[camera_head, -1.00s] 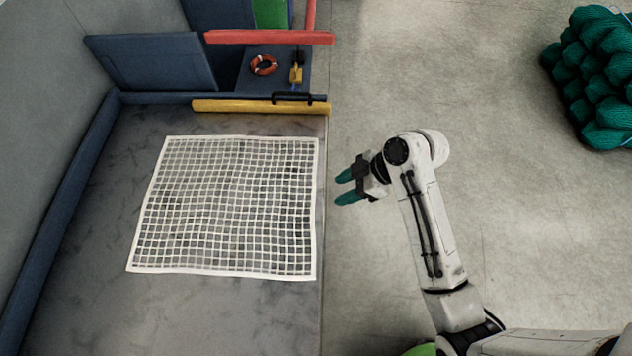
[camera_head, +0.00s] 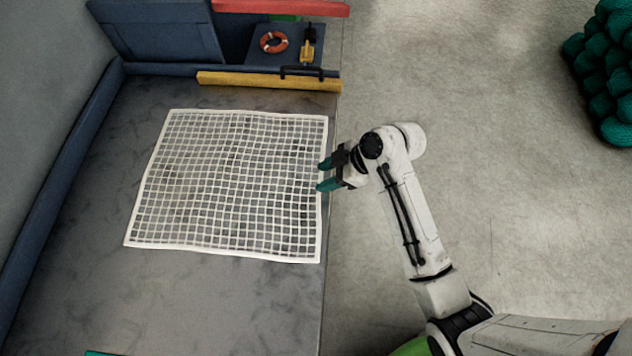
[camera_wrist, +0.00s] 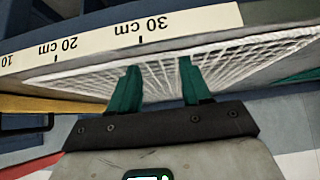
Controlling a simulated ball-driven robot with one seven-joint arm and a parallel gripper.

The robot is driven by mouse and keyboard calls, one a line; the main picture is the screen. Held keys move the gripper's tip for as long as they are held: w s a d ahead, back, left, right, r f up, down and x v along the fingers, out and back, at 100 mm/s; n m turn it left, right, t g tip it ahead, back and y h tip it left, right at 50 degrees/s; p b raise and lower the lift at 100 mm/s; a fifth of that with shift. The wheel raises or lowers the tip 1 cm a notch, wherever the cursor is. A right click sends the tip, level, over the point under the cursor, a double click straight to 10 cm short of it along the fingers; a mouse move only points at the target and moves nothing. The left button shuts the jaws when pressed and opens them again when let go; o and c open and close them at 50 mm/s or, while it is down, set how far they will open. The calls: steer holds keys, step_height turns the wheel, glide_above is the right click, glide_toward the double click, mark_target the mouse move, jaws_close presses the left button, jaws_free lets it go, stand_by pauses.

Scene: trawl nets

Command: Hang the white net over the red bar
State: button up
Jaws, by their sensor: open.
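The white net (camera_head: 232,185) lies flat and spread out on the grey surface, with a solid white border around its mesh. The red bar (camera_head: 280,7) runs across the top of the head view, beyond the net. My gripper (camera_head: 322,174) is open, its green fingertips at the net's right edge. In the wrist view the net (camera_wrist: 240,62) shows at a low angle behind the two spread green fingers (camera_wrist: 160,85). The fingers overlap the net's edge in the picture; I cannot tell whether they touch it. Nothing is held between them.
A yellow bar (camera_head: 265,82) with a black handle lies beyond the net. A lifebuoy (camera_head: 273,42) and a small yellow item (camera_head: 308,48) sit behind it. A ruler strip (camera_wrist: 120,40) shows in the wrist view. Green net bundles (camera_head: 605,75) stand far right; the floor (camera_head: 480,150) between is clear.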

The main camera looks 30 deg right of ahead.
steer(key=shift+w+a+f, duration=0.2)
steer(key=shift+a+f, duration=0.05)
steer(key=shift+f, duration=0.1)
steer(key=shift+s+d+f, duration=0.1)
steer(key=shift+s+f, duration=0.1)
steer(key=shift+f, duration=0.05)
jaws_close()
stand_by(0.8)
step_height(320, 180, up, 8)
steer(key=p, duration=0.5)
steer(key=shift+w+r, duration=0.2)
steer(key=shift+r, duration=0.05)
steer(key=shift+r, duration=0.1)
step_height(320, 180, up, 11)
